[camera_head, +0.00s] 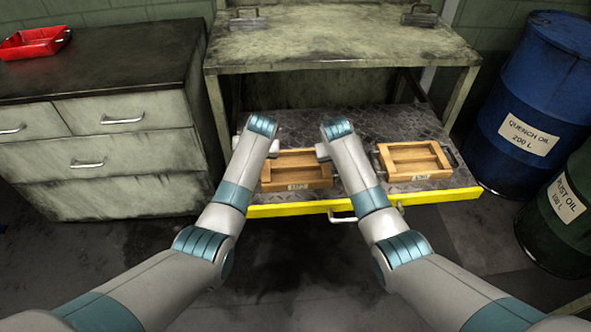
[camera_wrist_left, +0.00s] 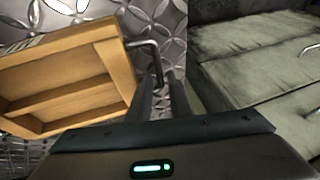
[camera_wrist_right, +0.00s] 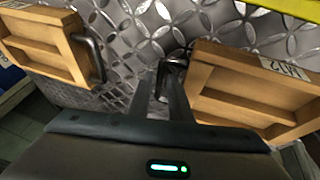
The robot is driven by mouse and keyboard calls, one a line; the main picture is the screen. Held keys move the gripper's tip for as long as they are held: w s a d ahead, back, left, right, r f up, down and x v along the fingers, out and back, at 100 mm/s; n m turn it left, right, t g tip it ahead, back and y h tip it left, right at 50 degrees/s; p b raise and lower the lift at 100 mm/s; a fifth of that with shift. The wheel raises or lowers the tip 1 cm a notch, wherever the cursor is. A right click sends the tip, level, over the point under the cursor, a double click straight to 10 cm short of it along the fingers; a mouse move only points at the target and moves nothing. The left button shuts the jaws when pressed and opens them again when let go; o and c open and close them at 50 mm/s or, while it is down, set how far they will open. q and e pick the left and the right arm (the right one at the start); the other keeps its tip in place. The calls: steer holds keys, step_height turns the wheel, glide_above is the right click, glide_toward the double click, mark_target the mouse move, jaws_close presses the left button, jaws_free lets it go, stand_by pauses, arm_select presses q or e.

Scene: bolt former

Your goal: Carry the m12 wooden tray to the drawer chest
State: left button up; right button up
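The m12 wooden tray (camera_head: 297,170) sits in the pulled-out drawer, its M12 label facing the drawer front. It also shows in the left wrist view (camera_wrist_left: 62,98) and the right wrist view (camera_wrist_right: 235,108). My left gripper (camera_head: 240,143) is at the tray's left side, its close-set fingers (camera_wrist_left: 162,82) around a dark bar handle (camera_wrist_left: 146,45). My right gripper (camera_head: 322,150) is at the opposite side, with its narrow-gapped fingers (camera_wrist_right: 162,80) at the other handle (camera_wrist_right: 177,66). Both look shut on the handles, though contact is partly hidden. The drawer chest (camera_head: 115,165) stands at the left.
A second wooden tray (camera_head: 415,160) lies to the right in the same drawer (camera_head: 350,130), close to my right gripper. The drawer has a yellow front edge. A red bin (camera_head: 35,42) stands at the chest top's left; the rest of the top is clear. Drums (camera_head: 530,100) stand right.

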arm_select(q)
steer(key=shift+w+a+f, duration=0.1)
steer(key=shift+f, duration=0.2)
arm_select(e)
steer(key=shift+w+f, duration=0.1)
steer(key=shift+f, duration=0.2)
arm_select(q)
jaws_close()
arm_select(e)
jaws_close()
arm_select(q)
steer(key=shift+r, duration=0.2)
arm_select(e)
steer(key=shift+r, duration=0.2)
